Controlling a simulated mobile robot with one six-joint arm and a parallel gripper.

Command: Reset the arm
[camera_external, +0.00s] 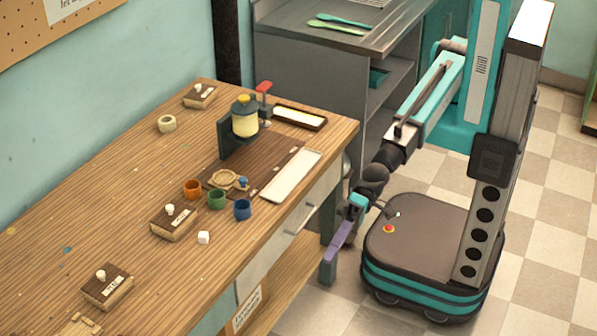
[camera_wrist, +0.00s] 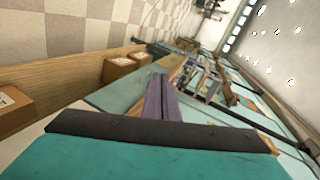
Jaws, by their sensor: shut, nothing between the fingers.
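My gripper (camera_external: 330,262) hangs beside the front of the wooden table (camera_external: 60,210), below the level of its top and to the right of the drawer. Its purple fingers point down and are shut with nothing between them. My arm folds down from the column of my mobile base. In the wrist view my closed purple fingers (camera_wrist: 162,98) show in the middle, and the picture is tilted.
The table holds a dispenser (camera_external: 244,118), orange, green and blue cups (camera_external: 242,209), a white tray (camera_external: 291,175) and several wooden boxes (camera_external: 173,222). A metal counter (camera_external: 340,40) stands behind. Cardboard boxes (camera_wrist: 125,66) show in the wrist view. Checkered floor is open at right.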

